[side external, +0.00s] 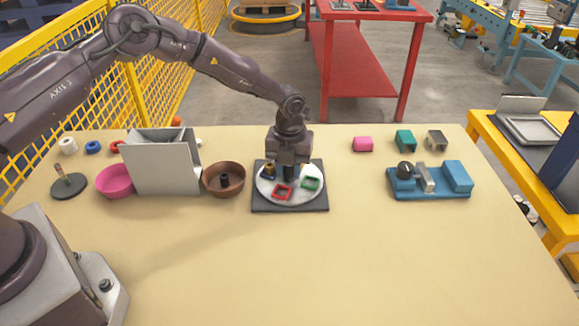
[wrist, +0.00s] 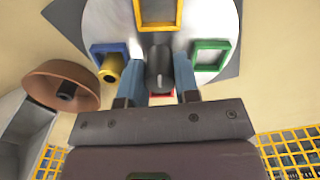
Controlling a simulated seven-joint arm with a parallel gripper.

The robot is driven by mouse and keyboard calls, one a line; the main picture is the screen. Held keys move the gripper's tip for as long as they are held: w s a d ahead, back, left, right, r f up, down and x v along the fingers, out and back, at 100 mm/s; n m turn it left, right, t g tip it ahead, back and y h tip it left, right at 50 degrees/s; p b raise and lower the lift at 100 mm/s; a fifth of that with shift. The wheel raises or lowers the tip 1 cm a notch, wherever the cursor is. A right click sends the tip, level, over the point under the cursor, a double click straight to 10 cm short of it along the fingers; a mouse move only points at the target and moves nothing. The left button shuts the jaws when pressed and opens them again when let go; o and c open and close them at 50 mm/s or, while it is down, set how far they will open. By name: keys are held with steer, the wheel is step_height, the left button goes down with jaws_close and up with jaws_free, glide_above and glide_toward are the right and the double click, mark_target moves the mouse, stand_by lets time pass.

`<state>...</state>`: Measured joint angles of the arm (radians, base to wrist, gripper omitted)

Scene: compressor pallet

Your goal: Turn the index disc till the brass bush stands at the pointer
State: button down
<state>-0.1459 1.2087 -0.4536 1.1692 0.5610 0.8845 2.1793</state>
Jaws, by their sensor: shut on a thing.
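The white index disc (side external: 265,190) lies on a dark square base (side external: 262,207). It carries a red frame (side external: 283,193), a green frame (side external: 311,183), a blue frame (wrist: 97,49) and a yellow frame (wrist: 158,12). The brass bush (wrist: 112,68) stands at the blue frame, on the disc's left in both views. My gripper (wrist: 160,80) points down over the disc's middle. Its fingers are shut on the dark central knob (wrist: 159,66). The gripper hides the yellow frame in the side view and covers most of the red one in the wrist view. I cannot make out the pointer.
A brown bowl (side external: 212,186) stands close left of the base, with a grey box (side external: 165,168) and a pink bowl (side external: 115,181) beyond. A blue fixture (side external: 430,190) and several small blocks are at right. The front table is clear.

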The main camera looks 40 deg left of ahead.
steer(key=shift+r+m, duration=0.15)
steer(key=shift+m, duration=5.85)
steer(key=c, duration=1.1)
jaws_free()
step_height(320, 180, up, 13)
steer(key=shift+f, duration=0.1)
